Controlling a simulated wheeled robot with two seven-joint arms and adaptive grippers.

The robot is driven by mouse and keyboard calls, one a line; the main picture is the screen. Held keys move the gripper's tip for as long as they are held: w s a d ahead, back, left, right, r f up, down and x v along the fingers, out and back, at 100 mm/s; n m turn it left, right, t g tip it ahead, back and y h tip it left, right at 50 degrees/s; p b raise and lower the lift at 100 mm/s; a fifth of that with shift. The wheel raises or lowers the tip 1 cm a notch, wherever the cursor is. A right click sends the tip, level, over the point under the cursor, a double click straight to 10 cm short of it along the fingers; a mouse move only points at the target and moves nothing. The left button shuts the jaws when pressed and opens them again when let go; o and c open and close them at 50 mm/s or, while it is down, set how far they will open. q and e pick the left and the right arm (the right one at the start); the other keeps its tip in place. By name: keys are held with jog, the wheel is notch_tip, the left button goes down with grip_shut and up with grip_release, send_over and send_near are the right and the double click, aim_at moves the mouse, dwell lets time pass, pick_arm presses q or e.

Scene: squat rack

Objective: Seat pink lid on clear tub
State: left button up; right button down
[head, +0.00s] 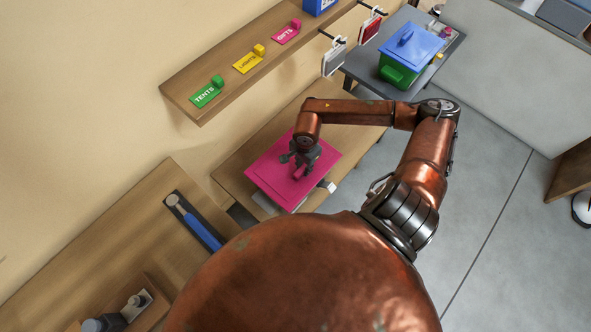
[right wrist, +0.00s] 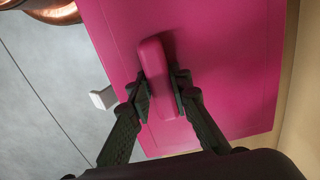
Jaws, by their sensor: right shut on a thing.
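The pink lid (head: 278,177) is a flat rectangle with a raised bar handle (right wrist: 157,80). It lies in the middle of the head view, over the lower wooden shelf. The clear tub (head: 262,205) is mostly hidden beneath it; only a pale sliver shows at the lid's lower left edge. I cannot tell whether the lid is fully seated. My right gripper (head: 302,158) is shut on the lid's handle, with one finger on each side in the right wrist view (right wrist: 160,92). My left gripper is not in view.
A white latch-like piece (head: 328,186) sits by the lid's right edge. An upper shelf (head: 225,78) holds green, yellow and pink labels. A green tub with a blue lid (head: 411,50) stands on a grey table at back right. A blue-handled tool (head: 195,222) lies at left.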

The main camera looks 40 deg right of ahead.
jog(key=shift+f+b, duration=0.4)
jog(key=shift+f, duration=0.05)
jog(key=c, duration=1.7)
grip_release()
jog(key=shift+r, duration=0.1)
notch_tip(320, 180, up, 12)
jog(key=shift+s+f, duration=0.1)
